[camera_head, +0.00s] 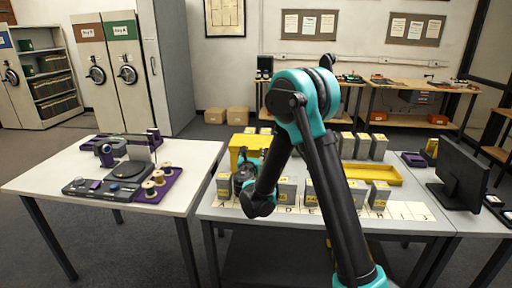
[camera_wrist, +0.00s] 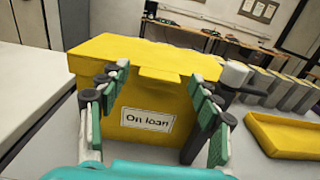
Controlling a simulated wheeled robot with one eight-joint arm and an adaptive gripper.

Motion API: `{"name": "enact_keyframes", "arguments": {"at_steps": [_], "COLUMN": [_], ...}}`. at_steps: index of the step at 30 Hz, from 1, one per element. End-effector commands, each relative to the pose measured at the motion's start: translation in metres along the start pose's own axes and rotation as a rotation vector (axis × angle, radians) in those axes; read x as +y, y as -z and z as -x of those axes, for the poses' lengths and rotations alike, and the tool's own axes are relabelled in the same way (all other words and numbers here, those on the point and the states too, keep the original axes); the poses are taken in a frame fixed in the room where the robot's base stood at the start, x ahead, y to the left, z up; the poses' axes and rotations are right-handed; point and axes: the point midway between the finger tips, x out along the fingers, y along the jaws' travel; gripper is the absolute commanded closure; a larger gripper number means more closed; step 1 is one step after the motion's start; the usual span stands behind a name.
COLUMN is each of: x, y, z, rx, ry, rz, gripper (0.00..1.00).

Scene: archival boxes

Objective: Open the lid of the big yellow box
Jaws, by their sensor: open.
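The big yellow box (camera_wrist: 139,99) stands on the table straight ahead of my gripper in the wrist view, with a white "On loan" label on its front. Its lid (camera_wrist: 145,55) is down, with a small front lip at the middle. In the head view the box (camera_head: 249,142) is partly hidden behind my arm. My gripper (camera_wrist: 165,85) is open and empty, its fingers spread to the left and right of the box's front. I cannot tell whether either finger touches the box. In the head view my gripper (camera_head: 246,178) is just in front of the box.
A shallow yellow tray (camera_head: 374,174) lies to the right of the box. Several grey boxes with yellow labels stand in rows on the table (camera_head: 230,212). A black monitor (camera_head: 461,174) is at the right. A white table (camera_head: 50,180) with equipment stands at the left.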

Motion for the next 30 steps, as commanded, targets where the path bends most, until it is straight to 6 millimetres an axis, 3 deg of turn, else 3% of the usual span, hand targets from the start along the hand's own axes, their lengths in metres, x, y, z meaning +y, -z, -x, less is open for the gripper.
{"name": "enact_keyframes", "arguments": {"at_steps": [10, 25, 30], "x": [0.0013, 0.0012, 0.0014], "y": [0.0, 0.0, -0.0002], "z": [0.0001, -0.0003, -0.0004], "rx": [0.0, 0.0, 0.001], "ry": [-0.001, -0.001, -0.001], "rz": [0.0, 0.0, 0.0], "gripper": [0.36, 0.97, 1.0]}}
